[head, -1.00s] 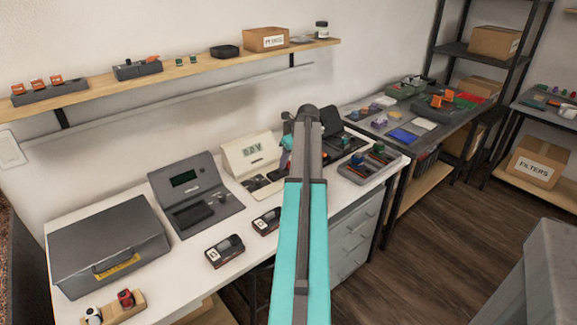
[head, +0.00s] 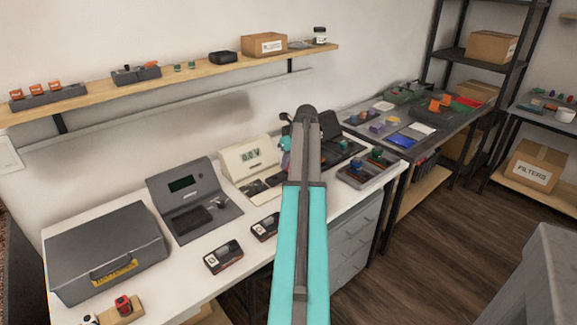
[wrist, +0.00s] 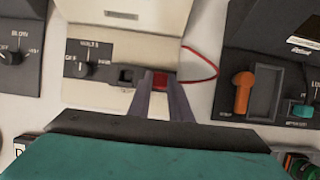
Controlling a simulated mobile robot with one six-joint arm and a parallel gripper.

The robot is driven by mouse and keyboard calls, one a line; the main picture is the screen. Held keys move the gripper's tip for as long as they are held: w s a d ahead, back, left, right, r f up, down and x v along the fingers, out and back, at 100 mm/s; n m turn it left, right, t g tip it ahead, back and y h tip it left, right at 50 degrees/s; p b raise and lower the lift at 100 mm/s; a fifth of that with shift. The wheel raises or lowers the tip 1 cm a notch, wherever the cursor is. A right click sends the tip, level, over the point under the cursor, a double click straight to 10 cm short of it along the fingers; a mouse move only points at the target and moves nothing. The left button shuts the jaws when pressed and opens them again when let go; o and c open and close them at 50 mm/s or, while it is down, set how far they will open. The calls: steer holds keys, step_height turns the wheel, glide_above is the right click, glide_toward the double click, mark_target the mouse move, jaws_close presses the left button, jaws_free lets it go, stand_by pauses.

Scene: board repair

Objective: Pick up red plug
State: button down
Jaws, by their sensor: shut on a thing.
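In the wrist view, the red plug (wrist: 160,82) sits between the two grey fingers of my gripper (wrist: 161,88), which is shut on it. A red cord (wrist: 213,68) loops to the right of it, beside the cream meter (wrist: 120,45). The plug is at the meter's front edge, right of a dark square socket (wrist: 126,76). I cannot tell whether the plug touches the meter. In the head view, the cream meter (head: 245,160) stands behind my arm; the plug and my fingertips are hidden there.
A dark grey console (head: 190,195) and a grey toolbox (head: 105,250) stand left on the white bench. In the wrist view, a dark unit with an orange knob (wrist: 242,92) is close on the right. A wooden shelf (head: 160,80) runs along the wall above.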

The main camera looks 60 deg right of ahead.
steer(key=shift+r, duration=0.85)
steer(key=s+a, duration=0.1)
steer(key=s, duration=0.4)
steer(key=s+a+r, duration=0.1)
steer(key=s+a, duration=0.1)
steer(key=s, duration=0.3)
steer(key=s+a+b, duration=0.1)
steer(key=s+a, duration=0.1)
steer(key=s, duration=0.3)
steer(key=shift+a+r, duration=0.2)
steer(key=shift+r, duration=0.1)
steer(key=shift+r+p, duration=0.65)
steer(key=shift+p, duration=0.25)
steer(key=shift+s, duration=0.1)
